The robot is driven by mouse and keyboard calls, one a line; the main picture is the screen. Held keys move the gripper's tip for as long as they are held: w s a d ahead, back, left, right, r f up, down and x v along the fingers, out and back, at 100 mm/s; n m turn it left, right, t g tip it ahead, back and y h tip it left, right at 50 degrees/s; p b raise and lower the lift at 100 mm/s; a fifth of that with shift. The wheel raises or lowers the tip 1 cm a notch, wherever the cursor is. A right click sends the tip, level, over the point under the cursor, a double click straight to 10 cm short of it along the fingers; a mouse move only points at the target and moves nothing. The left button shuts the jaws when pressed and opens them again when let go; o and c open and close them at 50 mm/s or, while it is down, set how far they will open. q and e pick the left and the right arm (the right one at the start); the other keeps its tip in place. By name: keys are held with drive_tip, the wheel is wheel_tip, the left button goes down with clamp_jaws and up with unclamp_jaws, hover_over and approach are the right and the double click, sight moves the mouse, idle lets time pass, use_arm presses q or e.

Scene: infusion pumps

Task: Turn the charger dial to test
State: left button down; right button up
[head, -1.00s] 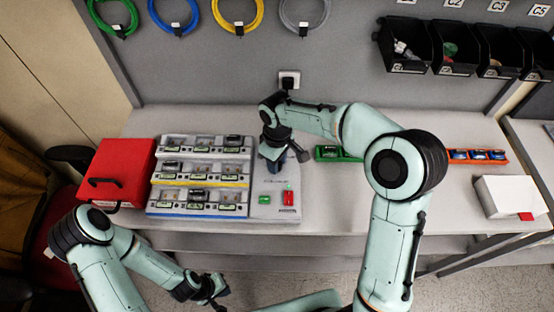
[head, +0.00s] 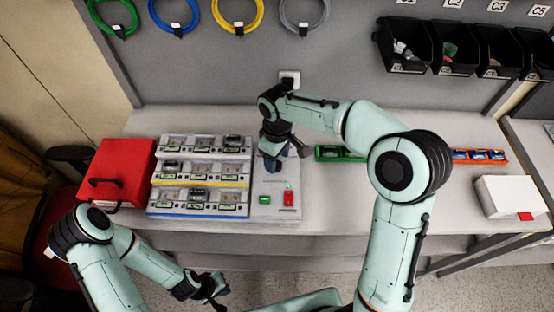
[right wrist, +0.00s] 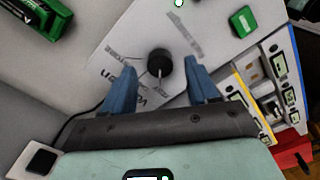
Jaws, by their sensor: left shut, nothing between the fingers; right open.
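The charger dial (right wrist: 159,63) is a round black knob with a pale pointer mark, on the charger's light panel (right wrist: 112,42) in the right wrist view. The pointer runs toward the bottom of that view. Grey lettering surrounds the dial, too blurred to read surely. My right gripper (right wrist: 161,72) is open, its blue fingers on either side of the dial; I cannot tell whether they touch it. In the head view my right gripper (head: 273,160) hides the dial. My left gripper (head: 216,291) is shut and empty, in front of the table.
The charger's tiered battery rack (head: 200,177) stands left of the panel, beside a red case (head: 117,172). A green button (head: 264,200) and a red switch (head: 288,198) sit at the panel's front. A green tray (head: 338,153) lies to the right. A wall socket (head: 289,79) is behind.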

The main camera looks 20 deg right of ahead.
sight(277, 164)
wheel_tip(277, 164, up, 11)
drive_tip(key=shift+r+p, duration=0.15)
drive_tip(key=shift+p, duration=0.2)
idle(0.4)
